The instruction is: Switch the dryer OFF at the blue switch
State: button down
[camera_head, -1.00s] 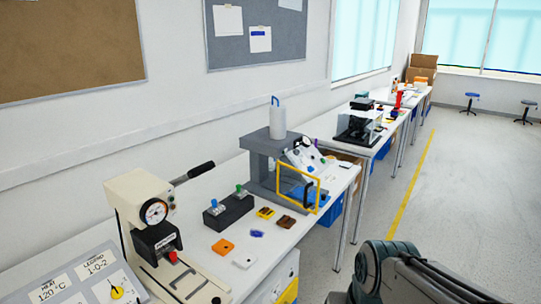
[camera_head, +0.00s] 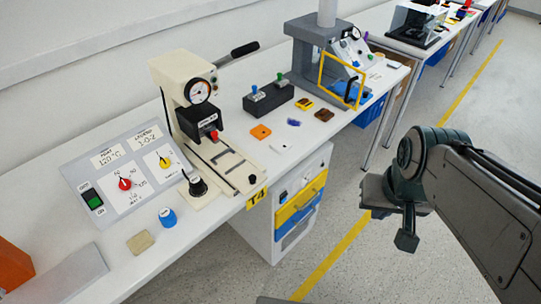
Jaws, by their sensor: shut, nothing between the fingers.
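A grey sloped panel (camera_head: 115,175) stands on the table at the left, labelled HEAT 120°C and LEGEND 1-0-2. It carries a red knob (camera_head: 124,184), a yellow knob (camera_head: 164,162) and a green rocker (camera_head: 93,200) between OFF and ON marks. A small blue round piece (camera_head: 167,217) is on the table in front of it. A black box (camera_head: 268,98) farther back has a blue and a green lever. I cannot tell which is the dryer's blue switch. My gripper (camera_head: 407,238) hangs at the right over the floor, shut and empty, apart from everything.
A cream press (camera_head: 185,85) with a gauge and black lever stands behind the panel. A grey stand (camera_head: 308,55) with a yellow frame is farther back. Small orange, white and brown pieces lie between. A drawer unit (camera_head: 290,205) is under the table.

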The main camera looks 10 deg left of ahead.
aim_at(283, 198)
jog(key=u, duration=1.2)
jog(key=k, duration=0.45)
jog(key=z, duration=0.4)
